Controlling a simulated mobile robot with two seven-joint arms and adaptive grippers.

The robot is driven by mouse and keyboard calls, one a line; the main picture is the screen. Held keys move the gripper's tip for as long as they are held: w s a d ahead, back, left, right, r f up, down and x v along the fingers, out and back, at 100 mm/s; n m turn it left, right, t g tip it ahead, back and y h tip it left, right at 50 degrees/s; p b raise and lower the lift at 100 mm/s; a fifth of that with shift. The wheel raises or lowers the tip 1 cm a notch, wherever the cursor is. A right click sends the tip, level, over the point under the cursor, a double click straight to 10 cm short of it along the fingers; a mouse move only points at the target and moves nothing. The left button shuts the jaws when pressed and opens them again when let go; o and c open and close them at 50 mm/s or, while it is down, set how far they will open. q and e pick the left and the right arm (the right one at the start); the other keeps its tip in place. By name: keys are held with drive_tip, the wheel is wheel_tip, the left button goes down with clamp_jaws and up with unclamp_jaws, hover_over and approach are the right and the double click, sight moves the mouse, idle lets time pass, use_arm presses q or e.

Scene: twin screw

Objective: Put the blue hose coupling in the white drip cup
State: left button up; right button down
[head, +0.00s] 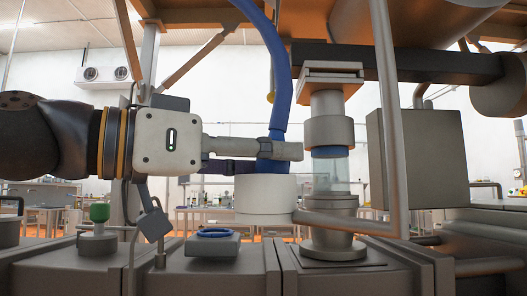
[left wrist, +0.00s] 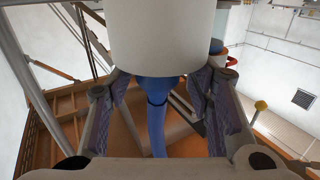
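The blue hose coupling (head: 271,164) is at the lower end of a blue hose (head: 277,80) that hangs from above. It stands upright at the mouth of the white drip cup (head: 265,196), and the rim hides its lower end. My left gripper (head: 280,151) reaches in from the left just above the cup, with its fingers on either side of the coupling. In the left wrist view the coupling (left wrist: 156,87) sits between both finger pads, seemingly touching them, and the cup (left wrist: 162,35) fills the top middle. My right gripper is not in view.
A clear sight tube (head: 330,174) on a metal column stands right of the cup. A pipe (head: 389,120) and a grey box (head: 418,158) are further right. A blue ring (head: 215,233) on a small block and a green knob (head: 99,212) are at the front left.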

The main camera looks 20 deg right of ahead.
use_arm(q)
drive_tip(key=shift+r, duration=0.3)
drive_tip(key=shift+s+r, duration=0.1)
drive_tip(key=shift+r, duration=0.45)
drive_tip(key=v, duration=1.2)
drive_tip(key=shift+f, duration=0.3)
